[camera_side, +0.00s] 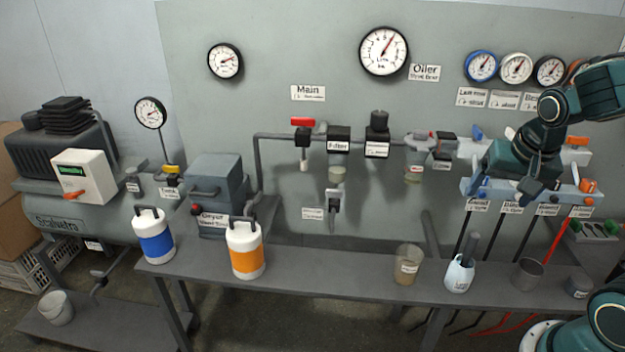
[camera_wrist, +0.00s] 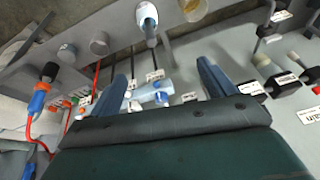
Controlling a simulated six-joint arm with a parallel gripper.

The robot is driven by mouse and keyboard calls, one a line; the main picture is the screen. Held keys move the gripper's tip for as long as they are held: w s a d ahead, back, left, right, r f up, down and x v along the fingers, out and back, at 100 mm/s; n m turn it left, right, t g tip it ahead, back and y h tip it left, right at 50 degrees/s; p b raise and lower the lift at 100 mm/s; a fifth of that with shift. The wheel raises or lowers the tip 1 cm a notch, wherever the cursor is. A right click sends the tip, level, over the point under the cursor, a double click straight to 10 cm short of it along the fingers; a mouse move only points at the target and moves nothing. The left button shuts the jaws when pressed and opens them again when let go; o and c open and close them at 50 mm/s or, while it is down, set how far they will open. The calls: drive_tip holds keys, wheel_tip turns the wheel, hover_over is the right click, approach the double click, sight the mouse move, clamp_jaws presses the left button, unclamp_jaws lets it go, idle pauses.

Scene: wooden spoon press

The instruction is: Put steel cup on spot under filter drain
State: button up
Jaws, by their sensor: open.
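The steel cup (camera_side: 527,274) is a small grey cup standing upright on the right part of the bench. It also shows from above in the wrist view (camera_wrist: 99,43). The filter (camera_side: 338,146) hangs on the wall pipe at centre, with a pale bowl and a drain fitting (camera_side: 333,200) below it. The bench top below the drain looks bare; I cannot make out a marked spot. My gripper (camera_side: 502,190) is open and empty, up by the manifold on the right, above and apart from the cup. Its two blue fingers (camera_wrist: 162,70) are spread in the wrist view.
A white bottle (camera_side: 459,276) and a beaker (camera_side: 407,268) stand left of the cup; a small tin (camera_side: 577,287) is on its right. An orange-banded canister (camera_side: 246,254) stands farther left. The manifold (camera_side: 560,197) with valves and hoses is close to my gripper. The bench middle is free.

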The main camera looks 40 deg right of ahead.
drive_tip(key=s+d+f+m+g, duration=0.2)
drive_tip(key=s+d+f+m, duration=0.1)
drive_tip(key=d+f+m, duration=0.3)
drive_tip(key=s+d+f+m+g+h, duration=0.1)
drive_tip(key=s+d+f+m+g, duration=0.1)
drive_tip(key=d+f+m, duration=0.4)
drive_tip(key=s+d+f, duration=0.1)
drive_tip(key=d+f, duration=0.2)
drive_tip(key=shift+s+d+f+g+h, duration=0.3)
drive_tip(key=shift+s+d+f+g, duration=0.05)
drive_tip(key=shift+g, duration=0.05)
drive_tip(key=shift+f, duration=0.1)
approach(531, 268)
drive_tip(key=shift+s+a+f, duration=0.5)
drive_tip(key=shift+s+f, duration=0.15)
drive_tip(key=shift+f, duration=0.15)
drive_tip(key=shift+d+f, duration=0.1)
drive_tip(key=shift+f, duration=0.1)
drive_tip(key=shift+x, duration=2.6)
drive_tip(key=shift+w, duration=0.2)
